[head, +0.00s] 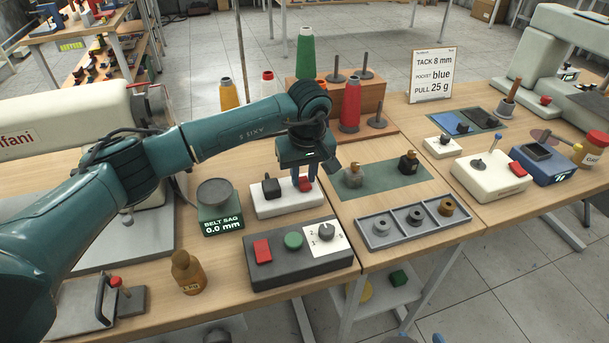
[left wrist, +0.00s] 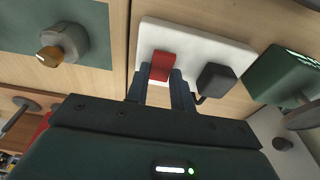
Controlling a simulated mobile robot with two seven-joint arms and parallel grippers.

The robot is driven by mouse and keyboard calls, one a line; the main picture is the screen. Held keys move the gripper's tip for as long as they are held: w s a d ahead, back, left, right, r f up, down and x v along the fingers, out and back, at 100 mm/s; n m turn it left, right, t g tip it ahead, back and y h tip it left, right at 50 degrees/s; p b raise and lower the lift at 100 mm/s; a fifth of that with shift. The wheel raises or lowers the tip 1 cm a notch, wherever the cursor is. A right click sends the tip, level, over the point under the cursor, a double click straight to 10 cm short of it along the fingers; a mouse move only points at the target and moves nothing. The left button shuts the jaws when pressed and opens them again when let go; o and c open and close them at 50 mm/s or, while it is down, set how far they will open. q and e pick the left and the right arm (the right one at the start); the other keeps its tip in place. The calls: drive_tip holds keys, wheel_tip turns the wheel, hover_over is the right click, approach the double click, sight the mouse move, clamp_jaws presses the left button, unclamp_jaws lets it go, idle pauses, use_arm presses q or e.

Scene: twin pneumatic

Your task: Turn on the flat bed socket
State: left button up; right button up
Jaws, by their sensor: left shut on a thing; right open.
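The flat bed socket (head: 287,206) is a white block on the table with a red switch (head: 305,184) at its right and a black plug (head: 271,187) at its left. The left wrist view shows the socket (left wrist: 208,45), its red switch (left wrist: 162,66) and the dark plug (left wrist: 216,80). My left gripper (head: 303,178) is over the socket, its blue fingers (left wrist: 160,72) on either side of the red switch and shut on it. The fingers partly hide the switch. My right gripper (head: 420,339) shows only as two blue fingertips, apart, at the bottom edge of the head view.
A grey control box (head: 300,264) with red and green buttons and a dial stands in front of the socket. A green belt sag gauge (head: 221,212) is at its left. A green mat (head: 385,186) with small parts and a grey tray (head: 414,231) lie to the right.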

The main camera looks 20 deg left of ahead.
sight(304, 182)
use_arm(q)
drive_tip(key=shift+w+a+f+g, duration=0.1)
drive_tip(key=shift+w+a+g, duration=0.05)
drive_tip(key=shift+g, duration=0.15)
drive_tip(key=shift+h, duration=0.4)
drive_tip(key=o, duration=1)
wheel_tip(304, 182, up, 13)
drive_tip(key=shift+r, duration=0.15)
